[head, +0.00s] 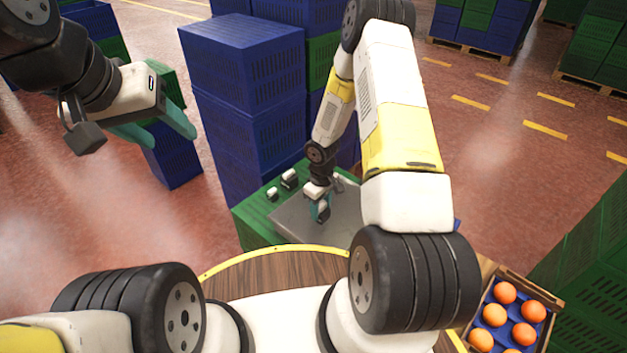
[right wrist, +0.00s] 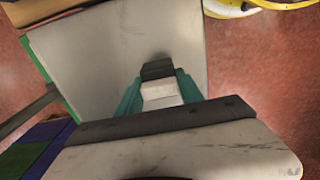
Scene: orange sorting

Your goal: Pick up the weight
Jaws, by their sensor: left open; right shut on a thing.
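In the right wrist view, a small weight (right wrist: 160,94) with a pale body and a dark end sits between the teal fingers of my right gripper (right wrist: 158,92). The gripper is shut on it. In the head view, my right gripper (head: 321,212) points down over a flat grey metal plate (head: 290,222); the held weight is mostly hidden there. The plate also shows in the right wrist view (right wrist: 100,60). I cannot tell whether the weight touches the plate. Two other small weights, one larger (head: 289,178) and one smaller (head: 272,194), stand left of the plate. My left gripper (head: 158,134) is open and empty, in the air.
The plate and weights rest on a green crate (head: 253,226). Tall stacks of blue crates (head: 245,75) stand close behind it. A wooden round table (head: 270,270) is in front. A box of oranges (head: 506,293) is at the lower right.

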